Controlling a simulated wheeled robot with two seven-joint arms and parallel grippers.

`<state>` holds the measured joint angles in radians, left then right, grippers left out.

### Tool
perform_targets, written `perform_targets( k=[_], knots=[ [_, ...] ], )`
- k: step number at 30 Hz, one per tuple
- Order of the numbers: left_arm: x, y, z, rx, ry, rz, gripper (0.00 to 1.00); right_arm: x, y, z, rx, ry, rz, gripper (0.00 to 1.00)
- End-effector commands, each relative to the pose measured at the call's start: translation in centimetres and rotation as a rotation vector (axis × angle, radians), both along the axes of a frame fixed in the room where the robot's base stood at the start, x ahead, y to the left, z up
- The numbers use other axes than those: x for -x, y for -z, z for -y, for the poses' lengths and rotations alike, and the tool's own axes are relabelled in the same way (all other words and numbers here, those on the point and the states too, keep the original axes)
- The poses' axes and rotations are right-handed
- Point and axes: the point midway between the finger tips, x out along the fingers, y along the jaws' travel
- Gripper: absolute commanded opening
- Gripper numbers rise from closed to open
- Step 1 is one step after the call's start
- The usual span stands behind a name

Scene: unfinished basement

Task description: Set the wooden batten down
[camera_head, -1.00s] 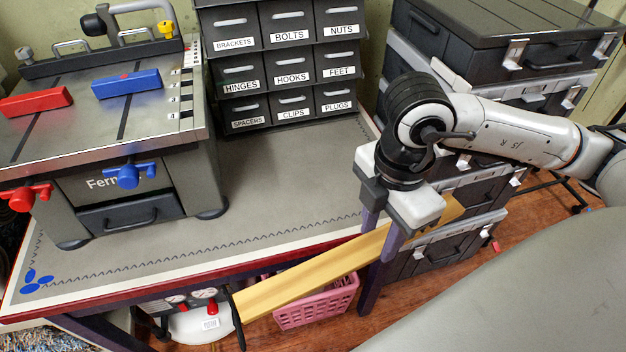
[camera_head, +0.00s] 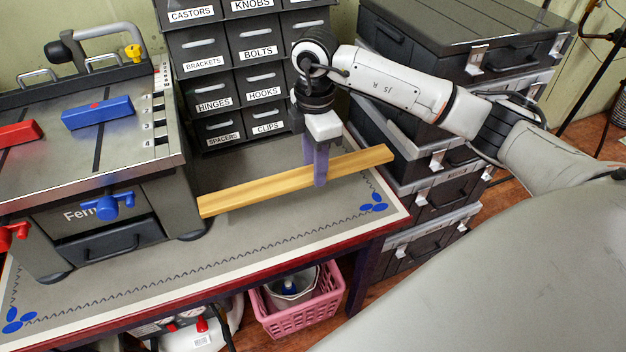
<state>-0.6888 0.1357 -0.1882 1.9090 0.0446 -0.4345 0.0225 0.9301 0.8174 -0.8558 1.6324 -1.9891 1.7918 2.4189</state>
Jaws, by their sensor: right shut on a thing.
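The wooden batten (camera_head: 262,190) is a long, pale yellow strip over the grey bench mat (camera_head: 300,225). It runs from beside the grey machine at the left to near the mat's right edge, its right end higher in the picture. My right gripper (camera_head: 320,180) is shut on the batten right of its middle, fingers pointing down. I cannot tell whether the batten touches the mat. My left gripper is out of view.
The grey machine (camera_head: 95,180) with red and blue blocks stands on the bench at the left. Labelled drawers (camera_head: 235,85) stand behind the batten. Stacked dark cases (camera_head: 440,160) stand at the right. A pink basket (camera_head: 300,312) is below the bench. The mat's front strip is clear.

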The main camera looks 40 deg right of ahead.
Motion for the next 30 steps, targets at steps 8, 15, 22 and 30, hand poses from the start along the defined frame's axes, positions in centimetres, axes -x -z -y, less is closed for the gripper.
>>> perform_targets(
  k=[8,15,22,30],
  knots=[
    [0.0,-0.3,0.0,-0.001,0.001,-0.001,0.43,-0.5,2.5,0.1,0.0,-0.001,-0.003,0.09],
    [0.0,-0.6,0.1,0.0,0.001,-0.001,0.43,-0.4,6.2,0.2,0.001,0.0,-0.004,0.09],
    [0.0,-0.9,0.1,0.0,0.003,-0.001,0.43,-0.9,7.1,0.2,0.0,-0.002,0.0,0.09],
    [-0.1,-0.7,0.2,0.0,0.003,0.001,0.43,-0.9,7.5,0.2,0.0,-0.001,-0.001,0.09]
  ],
)
